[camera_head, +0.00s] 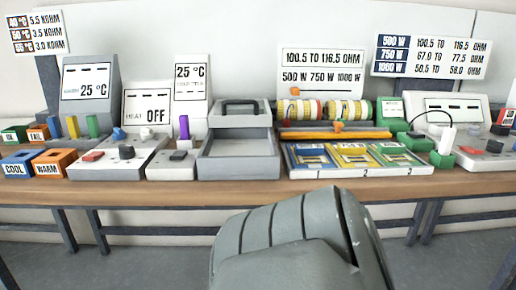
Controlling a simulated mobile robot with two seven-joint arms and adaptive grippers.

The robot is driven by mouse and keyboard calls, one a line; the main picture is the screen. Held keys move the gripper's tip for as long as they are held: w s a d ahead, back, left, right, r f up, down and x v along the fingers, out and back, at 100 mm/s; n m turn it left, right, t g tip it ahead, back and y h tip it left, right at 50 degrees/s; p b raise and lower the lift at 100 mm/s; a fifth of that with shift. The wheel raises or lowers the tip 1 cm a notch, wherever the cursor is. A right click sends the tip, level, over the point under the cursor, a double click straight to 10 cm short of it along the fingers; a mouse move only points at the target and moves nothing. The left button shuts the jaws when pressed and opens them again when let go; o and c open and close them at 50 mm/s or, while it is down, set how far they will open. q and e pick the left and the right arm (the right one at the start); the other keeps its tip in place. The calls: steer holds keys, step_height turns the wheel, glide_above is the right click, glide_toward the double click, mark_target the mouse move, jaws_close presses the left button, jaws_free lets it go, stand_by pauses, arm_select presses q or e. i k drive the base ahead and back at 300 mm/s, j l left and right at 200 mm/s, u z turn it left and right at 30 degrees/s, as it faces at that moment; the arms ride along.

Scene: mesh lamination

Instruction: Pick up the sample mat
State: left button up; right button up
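Three flat panels lie side by side on a white board (362,172) at the right of the bench. One is blue (311,157), one is yellow (355,156) and one is green (396,155). The numbers 1, 2 and 3 run along the board's front edge. The panels are small in the view, and I cannot tell which one is the sample mat. Neither of my grippers shows. A grey part of my own body fills the bottom centre, below the bench edge.
The wooden bench (240,192) is crowded. A grey press-like box (238,168) stands left of the board. Colored rolls (300,109) and a yellow bar (335,134) lie behind it. Orange bin (54,163) and switch boxes stand left; a green clamp-like device (442,158) stands right.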

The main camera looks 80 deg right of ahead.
mark_target(392, 154)
steer(key=k+j+z, duration=0.1)
steer(key=z, duration=3)
